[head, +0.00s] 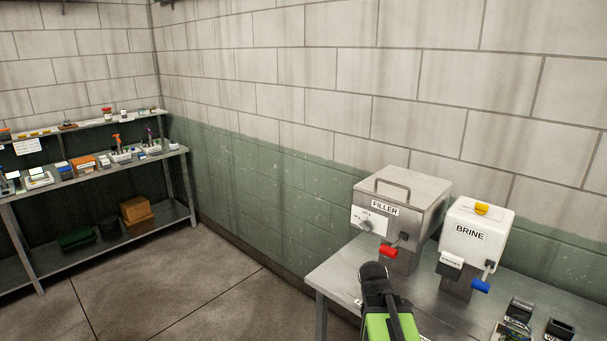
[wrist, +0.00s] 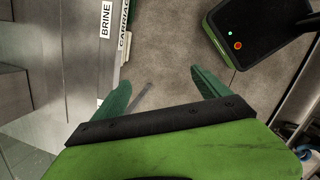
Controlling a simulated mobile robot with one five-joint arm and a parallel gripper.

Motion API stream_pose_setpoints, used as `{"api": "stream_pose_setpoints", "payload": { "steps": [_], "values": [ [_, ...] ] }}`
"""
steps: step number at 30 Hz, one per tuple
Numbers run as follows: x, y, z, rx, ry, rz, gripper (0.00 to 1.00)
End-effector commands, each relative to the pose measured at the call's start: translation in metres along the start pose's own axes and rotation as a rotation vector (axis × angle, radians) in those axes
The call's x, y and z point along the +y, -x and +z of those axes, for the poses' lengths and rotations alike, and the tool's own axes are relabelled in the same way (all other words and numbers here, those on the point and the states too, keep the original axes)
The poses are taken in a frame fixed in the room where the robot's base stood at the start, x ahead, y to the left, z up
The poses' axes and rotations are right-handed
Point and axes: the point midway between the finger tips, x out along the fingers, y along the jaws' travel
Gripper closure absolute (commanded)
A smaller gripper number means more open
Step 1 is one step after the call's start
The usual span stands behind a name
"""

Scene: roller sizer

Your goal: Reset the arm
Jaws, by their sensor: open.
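My gripper (wrist: 160,90) shows in the wrist view with its two green fingers spread apart. Nothing is between them, only grey floor behind. In the head view my green and black arm stands at the lower middle, in front of the metal table (head: 340,272); the fingers cannot be made out there. The arm is below and in front of the FILLER machine (head: 408,190), a steel box with a red-handled lever. To its right stands the white BRINE machine (head: 490,222) with a yellow knob on top and a blue-handled lever.
Small dark labelled holders (head: 520,310) sit at the table's right end. A steel shelf (head: 100,180) with bottles, boxes and bins stands along the left wall. The floor (head: 190,280) between shelf and table is clear. A dark box with lights (wrist: 255,28) shows in the wrist view.

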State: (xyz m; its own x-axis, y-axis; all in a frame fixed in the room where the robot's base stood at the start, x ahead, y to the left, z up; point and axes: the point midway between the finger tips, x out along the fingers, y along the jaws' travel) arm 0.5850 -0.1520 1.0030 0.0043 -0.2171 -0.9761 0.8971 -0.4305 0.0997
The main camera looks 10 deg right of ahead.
Motion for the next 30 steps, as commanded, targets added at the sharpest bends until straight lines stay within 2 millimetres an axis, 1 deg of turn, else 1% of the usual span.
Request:
{"api": "stream_pose_setpoints", "payload": {
  "steps": [1,2,3,4,6,7,12,16,18,20,26,30],
  "values": [
    [-0.013,-0.002,-0.035,0.026,-0.033,-0.001,0.14],
    [-0.021,-0.001,-0.053,0.042,-0.070,-0.005,0.14],
    [-0.032,0.001,-0.077,0.064,-0.131,-0.015,0.14],
    [-0.041,0.002,-0.093,0.080,-0.186,-0.026,0.14],
    [-0.057,0.006,-0.118,0.110,-0.338,-0.058,0.14],
    [-0.062,0.008,-0.124,0.119,-0.409,-0.073,0.14],
    [-0.075,0.012,-0.133,0.137,-0.821,-0.161,0.14],
    [-0.078,0.013,-0.136,0.125,-1.033,-0.194,0.14],
    [-0.078,0.013,-0.135,0.119,-1.088,-0.199,0.14],
    [-0.077,0.013,-0.135,0.117,-1.107,-0.200,0.14],
    [-0.077,0.013,-0.134,0.117,-1.109,-0.199,0.14],
    [-0.077,0.013,-0.134,0.117,-1.108,-0.199,0.32]
  ]
}}
